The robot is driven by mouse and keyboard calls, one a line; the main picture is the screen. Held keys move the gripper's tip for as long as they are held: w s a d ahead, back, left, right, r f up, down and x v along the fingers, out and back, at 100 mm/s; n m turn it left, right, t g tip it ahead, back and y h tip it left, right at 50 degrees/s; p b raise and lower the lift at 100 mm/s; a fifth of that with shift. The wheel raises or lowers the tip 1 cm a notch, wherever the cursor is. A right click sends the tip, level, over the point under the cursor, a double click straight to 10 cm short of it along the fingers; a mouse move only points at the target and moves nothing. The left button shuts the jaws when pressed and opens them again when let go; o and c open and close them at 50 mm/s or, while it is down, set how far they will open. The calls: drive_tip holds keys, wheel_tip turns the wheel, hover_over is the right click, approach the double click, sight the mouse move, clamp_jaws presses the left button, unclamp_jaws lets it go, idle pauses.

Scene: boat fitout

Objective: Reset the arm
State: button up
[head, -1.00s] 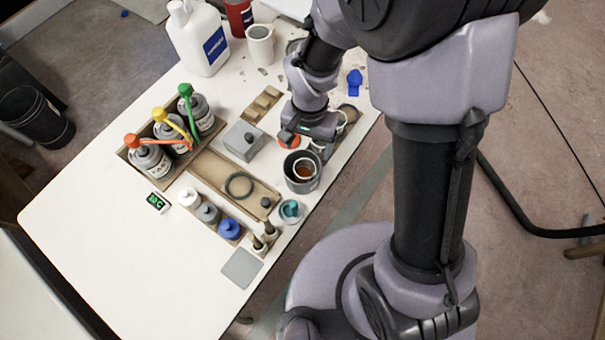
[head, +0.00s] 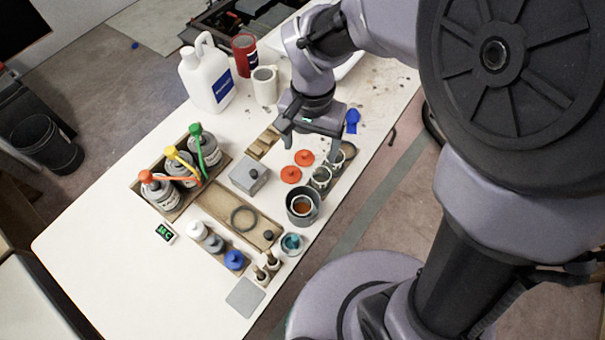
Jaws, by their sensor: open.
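My gripper (head: 310,146) is open and empty, pointing down above the right part of the white table. Its two fingers are spread apart. Two orange discs (head: 291,174) lie on the table just below and in front of it. A small cup (head: 321,177) stands by the right finger, with another round container close behind it. My gripper looks clear of these things, though its exact height above the table is hard to tell.
A dark pot (head: 302,213) stands in front of the cups. Pump bottles (head: 205,150) stand in a wooden tray at left. The table's left front (head: 100,250) is bare.

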idle(0.3)
drive_tip(key=s+d+r+t+y+b, duration=0.1)
drive_tip(key=s+d+r+t+b, duration=0.1)
drive_tip(key=s+d+t+b, duration=0.1)
drive_tip(key=s+d+r+t+y+b, duration=0.1)
drive_tip(key=s+d+r+t+b, duration=0.1)
drive_tip(key=s+b, duration=0.3)
drive_tip(key=s+d, duration=0.1)
drive_tip(key=s, duration=0.2)
drive_tip(key=shift+s+d+r+t+b, duration=0.15)
drive_tip(key=shift+d+r+t+b, duration=0.15)
drive_tip(key=shift+d+r+t, duration=0.1)
